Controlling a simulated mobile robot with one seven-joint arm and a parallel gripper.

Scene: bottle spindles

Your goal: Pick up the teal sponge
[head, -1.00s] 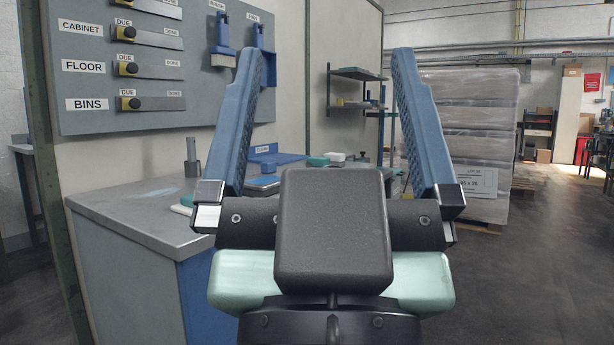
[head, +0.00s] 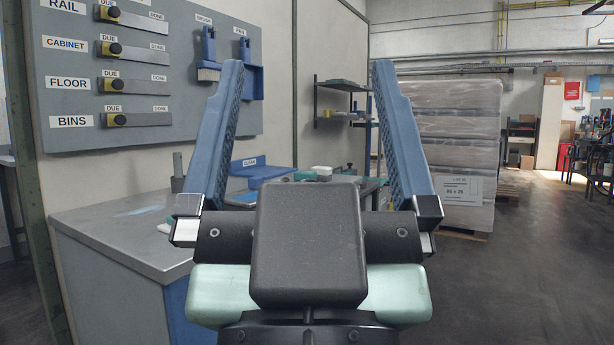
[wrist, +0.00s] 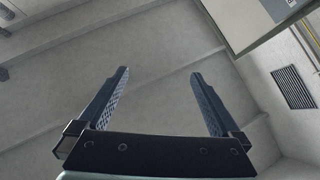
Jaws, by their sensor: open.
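My gripper (head: 309,65) is open and empty, with its two blue fingers pointing up and spread wide in the head view. It also shows in the wrist view (wrist: 159,72), with nothing between the fingers. A small teal thing (head: 303,176) lies on the far part of the workbench, beside a white block (head: 322,172). It is small and partly hidden behind my gripper, so I cannot tell for sure that it is the teal sponge. My gripper is in front of it and apart from it. The wrist view shows no sponge.
The grey workbench (head: 110,225) is at the left, with a blue tray labelled CLEAN (head: 258,170) farther back. Wrapped pallet goods (head: 450,140) stand behind at the right. The floor (head: 510,270) at the right is clear.

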